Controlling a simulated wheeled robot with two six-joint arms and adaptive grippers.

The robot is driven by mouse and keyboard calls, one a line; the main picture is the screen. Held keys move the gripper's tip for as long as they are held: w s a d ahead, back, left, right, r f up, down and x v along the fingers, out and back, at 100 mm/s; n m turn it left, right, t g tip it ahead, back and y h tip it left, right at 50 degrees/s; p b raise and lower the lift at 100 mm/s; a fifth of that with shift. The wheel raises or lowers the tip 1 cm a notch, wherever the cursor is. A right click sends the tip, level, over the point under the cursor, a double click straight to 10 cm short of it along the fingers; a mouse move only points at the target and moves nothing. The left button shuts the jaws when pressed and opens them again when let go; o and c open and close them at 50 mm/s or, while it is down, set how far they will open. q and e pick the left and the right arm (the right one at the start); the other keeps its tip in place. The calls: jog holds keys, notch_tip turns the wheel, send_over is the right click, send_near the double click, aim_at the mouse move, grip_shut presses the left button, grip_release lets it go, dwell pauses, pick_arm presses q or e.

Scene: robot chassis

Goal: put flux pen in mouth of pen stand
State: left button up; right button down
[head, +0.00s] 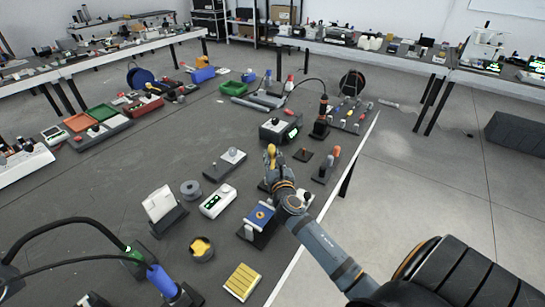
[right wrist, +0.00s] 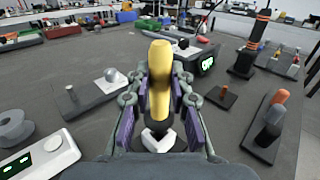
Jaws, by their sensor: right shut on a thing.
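My right gripper (head: 272,172) is shut on an upright yellow pen-shaped thing, which I take to be the flux pen (head: 271,155). In the right wrist view the yellow pen (right wrist: 160,75) stands between the two fingers (right wrist: 160,98), its dark lower end pointing down. A pale angular piece (right wrist: 157,143) shows directly below that end; it may be the mouth of the pen stand. I cannot tell whether the pen touches it or is inside it. The gripper hides most of the stand. My left gripper is not in view.
Near the gripper are a dark block with an orange-topped and a grey peg (head: 327,165), a small dark square base (head: 303,155), a black box with a green display (head: 280,130) and a blue-topped holder (head: 259,216). Bare dark tabletop (head: 150,165) lies to the left.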

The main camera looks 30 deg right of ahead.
aim_at(272, 163)
jog(key=shift+f+b, duration=1.15)
jog(key=shift+f, duration=0.5)
jog(key=c, duration=1.1)
grip_release()
jog(key=v, duration=1.2)
notch_tip(272, 163, up, 10)
jog(key=p, duration=1)
jog(key=shift+p, duration=0.35)
